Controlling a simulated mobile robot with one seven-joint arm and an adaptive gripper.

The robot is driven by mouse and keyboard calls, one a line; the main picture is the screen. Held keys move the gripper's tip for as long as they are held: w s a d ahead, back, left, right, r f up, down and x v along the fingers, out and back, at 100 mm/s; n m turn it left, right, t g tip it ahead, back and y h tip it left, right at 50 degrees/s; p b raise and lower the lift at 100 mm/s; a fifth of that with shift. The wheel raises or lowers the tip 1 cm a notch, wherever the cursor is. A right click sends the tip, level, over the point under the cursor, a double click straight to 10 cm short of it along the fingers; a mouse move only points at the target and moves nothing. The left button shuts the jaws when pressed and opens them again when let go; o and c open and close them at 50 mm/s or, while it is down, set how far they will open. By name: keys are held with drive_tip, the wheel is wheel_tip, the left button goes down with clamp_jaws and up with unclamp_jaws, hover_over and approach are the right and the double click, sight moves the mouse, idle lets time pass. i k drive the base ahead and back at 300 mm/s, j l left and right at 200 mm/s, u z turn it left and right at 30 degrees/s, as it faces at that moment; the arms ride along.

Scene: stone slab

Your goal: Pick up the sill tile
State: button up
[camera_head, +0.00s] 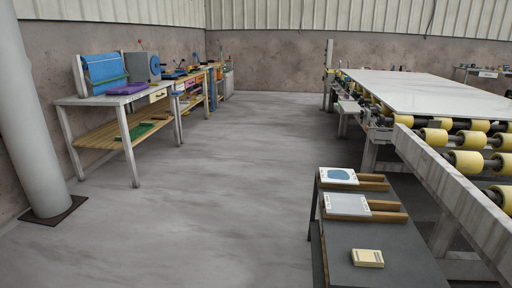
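Two flat tiles rest on wooden supports on a low dark table at the lower right. The nearer is a pale grey tile (347,204) lying flat across brown wooden rails (390,213). The farther is a white tile (338,175) with a blue patch, on similar rails (373,183). I cannot tell for sure which is the sill tile. My gripper is not in view.
A small cream block (367,258) lies on the near part of the dark table (400,240). A roller conveyor (465,161) with a large white slab (430,90) stands right. A workbench (125,97) and pillar (30,120) stand left. The floor (210,190) between is clear.

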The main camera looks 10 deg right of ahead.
sight(334, 175)
drive_tip(key=i, duration=1.45)
drive_tip(key=i+j+z, duration=0.1)
drive_tip(key=i+z, duration=0.3)
drive_tip(key=i, duration=0.15)
drive_tip(key=i+j+z, duration=0.4)
drive_tip(key=i, duration=0.15)
drive_tip(key=i+j+z, duration=0.4)
drive_tip(key=i+l, duration=0.05)
drive_tip(key=i, duration=0.05)
